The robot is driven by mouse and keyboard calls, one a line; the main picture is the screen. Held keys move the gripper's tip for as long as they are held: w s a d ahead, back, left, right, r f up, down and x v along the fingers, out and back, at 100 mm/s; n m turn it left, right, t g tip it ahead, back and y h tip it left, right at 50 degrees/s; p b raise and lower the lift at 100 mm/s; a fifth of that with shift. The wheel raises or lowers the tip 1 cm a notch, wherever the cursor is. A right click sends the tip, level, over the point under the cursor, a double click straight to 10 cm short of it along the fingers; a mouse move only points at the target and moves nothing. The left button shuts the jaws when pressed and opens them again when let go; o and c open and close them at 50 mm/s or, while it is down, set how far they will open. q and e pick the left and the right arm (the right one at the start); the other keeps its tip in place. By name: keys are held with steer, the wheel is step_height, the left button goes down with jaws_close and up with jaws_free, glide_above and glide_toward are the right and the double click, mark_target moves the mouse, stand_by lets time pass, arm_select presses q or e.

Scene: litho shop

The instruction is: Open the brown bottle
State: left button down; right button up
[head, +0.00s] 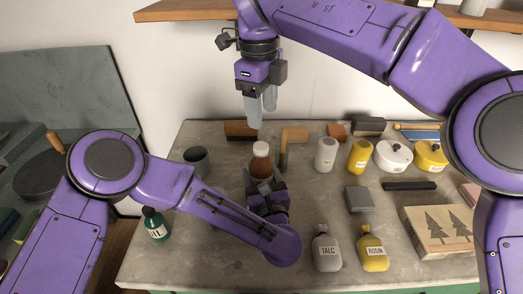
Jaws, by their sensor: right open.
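The brown bottle (261,168) stands upright near the middle of the grey table, with its white cap (261,149) on top. My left gripper (262,187) reaches in from the front at the bottle's lower part. Its own wrist hides its fingers and the bottle's base, so I cannot tell whether it grips. My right gripper (262,108) points down behind and above the cap, open and empty, clear of the bottle.
A dark cup (197,161) stands left of the bottle, and a wooden-handled tool (289,141) stands close on its right. Talc (327,248) and rosin (372,249) bottles stand at the front right. A dark green bottle (154,224) stands at the left edge.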

mark_target(261, 145)
steer(key=m, duration=1.5)
steer(key=shift+d+f, duration=0.1)
steer(key=shift+f, duration=0.05)
steer(key=m, duration=0.6)
steer(key=shift+w+f, duration=0.1)
steer(key=m, duration=0.5)
steer(key=shift+a+f+m, duration=0.1)
steer(key=shift+a+m, duration=0.1)
steer(key=shift+m, duration=0.1)
steer(key=m, duration=0.3)
steer(key=shift+m, duration=0.3)
step_height(261, 145, down, 8)
jaws_close()
steer(key=n, duration=0.5)
steer(key=shift+a, duration=0.1)
steer(key=n, duration=2.2)
arm_select(q)
steer(key=shift+d, duration=0.1)
arm_select(e)
steer(key=n, duration=0.5)
